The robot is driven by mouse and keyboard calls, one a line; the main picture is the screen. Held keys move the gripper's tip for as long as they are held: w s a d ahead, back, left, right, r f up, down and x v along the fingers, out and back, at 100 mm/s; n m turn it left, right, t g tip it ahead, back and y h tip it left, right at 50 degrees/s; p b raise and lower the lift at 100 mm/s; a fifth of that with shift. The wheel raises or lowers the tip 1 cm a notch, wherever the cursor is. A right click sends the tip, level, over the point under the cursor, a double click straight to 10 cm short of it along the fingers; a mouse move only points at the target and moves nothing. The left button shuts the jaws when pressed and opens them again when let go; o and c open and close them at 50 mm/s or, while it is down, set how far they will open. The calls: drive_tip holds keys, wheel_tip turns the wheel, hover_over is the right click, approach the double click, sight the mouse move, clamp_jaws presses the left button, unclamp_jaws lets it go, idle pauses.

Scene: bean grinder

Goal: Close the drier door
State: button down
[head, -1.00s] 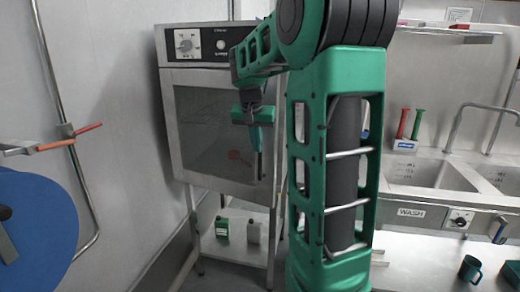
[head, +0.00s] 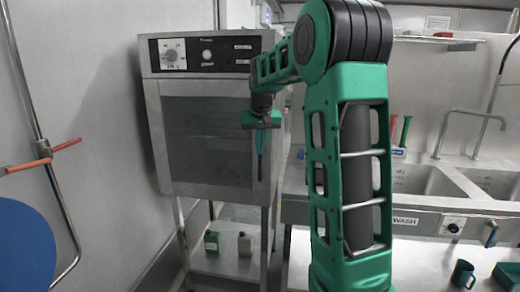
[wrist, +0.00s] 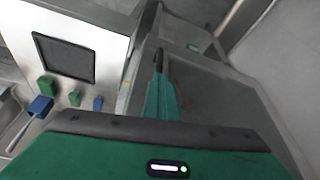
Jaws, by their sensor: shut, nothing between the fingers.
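The drier (head: 210,52) is a steel cabinet on a tall stand, with a control panel along its top. Its door (head: 205,196) is a steel frame around a dark glass pane, facing me below the panel. The door looks shut or nearly shut; I cannot make out a gap. My green gripper (head: 261,150) points down in front of the right part of the door, fingers together and empty. In the wrist view the closed fingers (wrist: 161,92) are beside the grey pane (wrist: 205,100), which carries a faint red reflection. I cannot tell whether they touch it. My arm hides the area just right of the drier.
An orange-red handle (head: 28,165) and a blue disc (head: 25,245) are at the left. Sinks (head: 420,180) and a counter with a dark mug (head: 463,273) are at the right.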

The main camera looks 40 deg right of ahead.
drive_tip(key=shift+w+d+r, duration=0.15)
drive_tip(key=shift+d+r, duration=0.1)
drive_tip(key=shift+d, duration=0.45)
drive_tip(key=s+a+r, duration=0.6)
drive_tip(key=r, duration=0.3)
drive_tip(key=s+a+f+g+y, duration=0.1)
drive_tip(key=s+a+f, duration=0.2)
drive_tip(key=s+f, duration=0.3)
drive_tip(key=s+a+f+g, duration=0.1)
drive_tip(key=s+a+f, duration=0.3)
drive_tip(key=s, duration=1.2)
drive_tip(key=s+a+f+g+y, duration=0.1)
drive_tip(key=s+a+f, duration=0.2)
drive_tip(key=s+f, duration=0.7)
drive_tip(key=shift+s+a+n+y, duration=0.3)
drive_tip(key=shift+s+a, duration=0.1)
drive_tip(key=shift+s, duration=0.1)
drive_tip(key=shift+w+f+g, duration=0.3)
drive_tip(key=shift+w, duration=0.35)
